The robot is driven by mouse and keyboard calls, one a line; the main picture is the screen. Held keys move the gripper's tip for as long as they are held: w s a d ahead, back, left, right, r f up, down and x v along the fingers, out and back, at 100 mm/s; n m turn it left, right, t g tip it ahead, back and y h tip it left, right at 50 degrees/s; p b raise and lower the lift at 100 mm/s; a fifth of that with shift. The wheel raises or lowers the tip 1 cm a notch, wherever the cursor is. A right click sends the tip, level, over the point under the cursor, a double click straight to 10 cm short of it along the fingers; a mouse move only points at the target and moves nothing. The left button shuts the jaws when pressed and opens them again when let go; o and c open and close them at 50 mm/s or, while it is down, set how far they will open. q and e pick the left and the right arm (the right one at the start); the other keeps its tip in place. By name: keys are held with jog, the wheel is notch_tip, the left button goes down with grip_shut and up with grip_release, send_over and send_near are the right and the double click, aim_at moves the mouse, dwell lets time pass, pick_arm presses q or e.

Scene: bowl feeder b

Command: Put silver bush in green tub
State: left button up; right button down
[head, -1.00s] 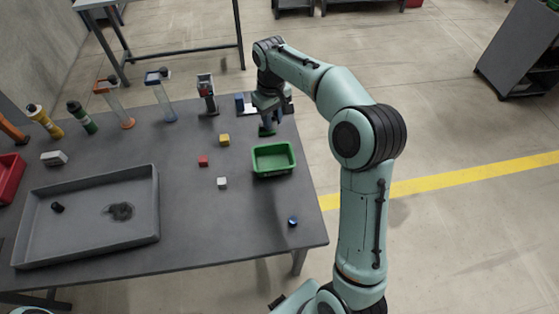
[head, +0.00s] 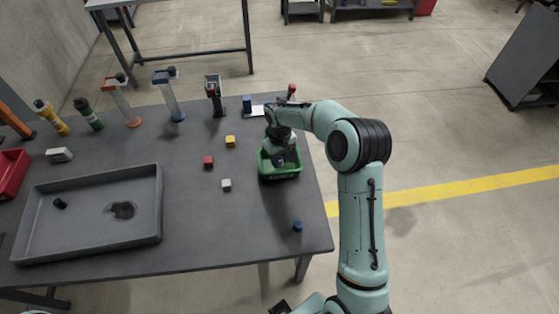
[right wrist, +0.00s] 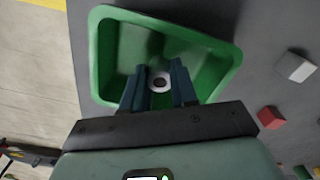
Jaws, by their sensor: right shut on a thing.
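The green tub (head: 284,176) stands near the right edge of the dark table, and its inside also shows in the right wrist view (right wrist: 106,50). My right gripper (head: 284,162) points down over the tub in the head view. In the right wrist view its two dark fingers (right wrist: 159,88) are shut on the silver bush (right wrist: 160,82), a small pale ring with a dark hole. The bush is over the tub's opening; I cannot tell its height above the floor of the tub. In the head view the bush is hidden.
Left of the tub lie a red cube (head: 208,161), a white cube (head: 226,185) and a yellow cube (head: 230,141). A blue piece (head: 297,226) lies in front. A large grey tray (head: 160,205) fills the left. Several tools stand along the back.

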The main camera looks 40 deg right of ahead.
aim_at(280, 159)
jog(key=shift+f, duration=0.7)
jog(key=shift+f, duration=0.1)
jog(key=c, duration=0.9)
grip_release()
notch_tip(280, 159, up, 12)
jog(key=shift+r+p, duration=0.15)
jog(key=shift+p, duration=0.3)
